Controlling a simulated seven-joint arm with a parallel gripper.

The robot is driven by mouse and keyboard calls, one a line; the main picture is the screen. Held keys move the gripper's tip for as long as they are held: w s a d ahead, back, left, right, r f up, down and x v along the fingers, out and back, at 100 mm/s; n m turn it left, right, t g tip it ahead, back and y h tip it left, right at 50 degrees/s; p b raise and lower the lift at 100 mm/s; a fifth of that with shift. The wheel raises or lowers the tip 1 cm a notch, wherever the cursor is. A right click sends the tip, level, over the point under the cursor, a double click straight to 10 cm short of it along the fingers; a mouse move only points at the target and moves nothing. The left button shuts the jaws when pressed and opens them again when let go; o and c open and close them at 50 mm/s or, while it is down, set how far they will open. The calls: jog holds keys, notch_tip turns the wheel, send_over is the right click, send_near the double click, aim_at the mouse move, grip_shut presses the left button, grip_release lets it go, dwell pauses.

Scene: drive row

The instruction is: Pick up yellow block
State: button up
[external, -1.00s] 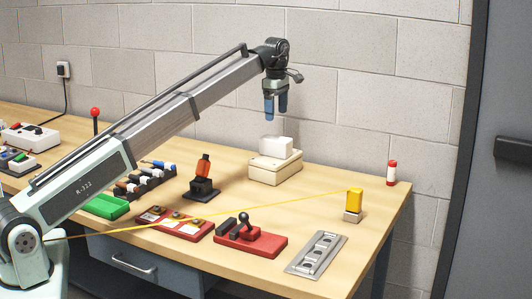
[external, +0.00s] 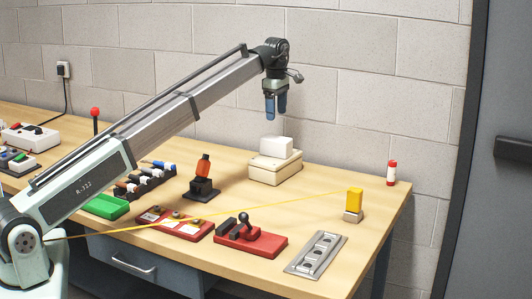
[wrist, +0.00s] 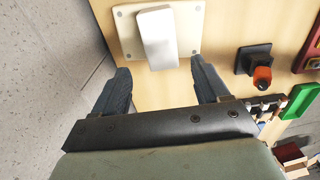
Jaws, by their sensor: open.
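The yellow block (external: 355,200) stands upright on a small pale base (external: 352,216) near the right end of the table. A thin yellow line runs from it leftward across the table to my arm's base. My gripper (external: 276,106) is high above the back of the table, pointing down, to the left of the yellow block and well apart from it. In the wrist view my gripper (wrist: 160,82) has its two fingers spread with nothing between them. The yellow block is not seen in the wrist view.
Below my gripper is a cream box with a white rocker (external: 275,148). An orange-topped black stand (external: 203,176), a red lever base (external: 252,244) and a metal plate (external: 316,253) lie on the table. A red-and-white cylinder (external: 391,173) stands behind the block. The wall is close behind.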

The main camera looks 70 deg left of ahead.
jog(key=w+d+m, duration=0.2)
jog(key=w+d, duration=0.3)
jog(key=d, duration=0.7)
jog(key=m+t+y, duration=0.3)
jog(key=m, duration=1.4)
send_near(355, 197)
jog(key=a+f, duration=0.1)
jog(key=f, duration=0.1)
jog(key=w+a+f, duration=0.2)
jog(key=f, duration=0.1)
jog(key=shift+w+a+f, duration=0.1)
jog(key=shift+a+f, duration=0.15)
jog(key=shift+f, duration=0.05)
jog(key=shift+x, duration=2.6)
jog(key=shift+w+d, duration=0.1)
jog(key=shift+d, duration=0.1)
